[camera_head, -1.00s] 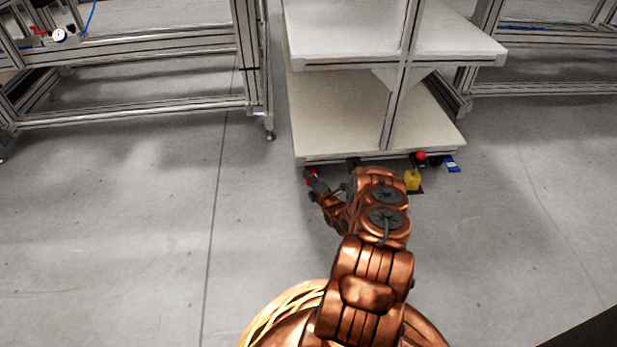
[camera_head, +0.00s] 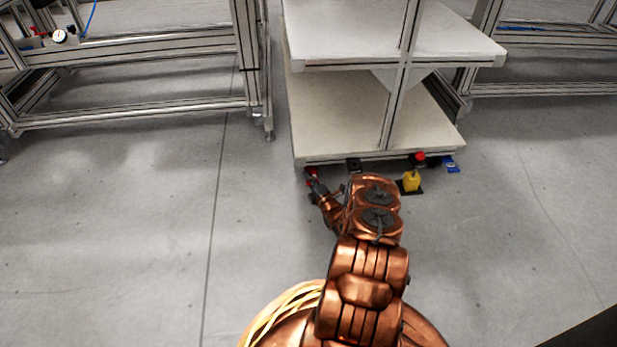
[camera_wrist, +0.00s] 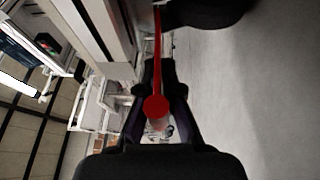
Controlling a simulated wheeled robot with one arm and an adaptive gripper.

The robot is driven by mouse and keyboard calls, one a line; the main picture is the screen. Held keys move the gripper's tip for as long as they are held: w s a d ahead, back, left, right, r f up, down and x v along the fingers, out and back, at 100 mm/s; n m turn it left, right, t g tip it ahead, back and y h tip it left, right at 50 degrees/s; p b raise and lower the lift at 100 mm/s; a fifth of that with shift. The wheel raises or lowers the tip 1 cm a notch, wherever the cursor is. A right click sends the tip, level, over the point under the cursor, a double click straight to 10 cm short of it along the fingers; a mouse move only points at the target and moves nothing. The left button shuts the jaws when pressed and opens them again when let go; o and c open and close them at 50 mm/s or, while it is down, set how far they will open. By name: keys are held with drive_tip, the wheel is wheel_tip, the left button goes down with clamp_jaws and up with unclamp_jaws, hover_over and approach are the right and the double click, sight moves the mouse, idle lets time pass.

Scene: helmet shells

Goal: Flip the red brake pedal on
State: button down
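The red brake pedal (camera_head: 311,174) is low at the front left corner of the white shelf unit, partly covered by my gripper. In the wrist view the red pedal (camera_wrist: 156,107) shows a round end with a thin red bar running up from it. My gripper (camera_head: 314,184) is at the pedal. In the wrist view the two dark fingers of my gripper (camera_wrist: 159,72) stand on either side of the red part. A gap shows between the fingers, so they look open. Whether either finger touches the pedal is not clear.
The shelf unit's lower board (camera_head: 340,120) overhangs just behind the pedal. To the right stand a yellow block with a dark base (camera_head: 411,182), a red knob (camera_head: 420,158) and a blue item (camera_head: 452,164). The grey floor left of my arm is clear.

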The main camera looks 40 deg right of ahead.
drive_tip(key=shift+f+n+t, duration=0.15)
drive_tip(key=shift+n+t, duration=0.15)
drive_tip(key=c, duration=1.4)
unclamp_jaws()
drive_tip(key=shift+o, duration=0.2)
drive_tip(key=v, duration=1.2)
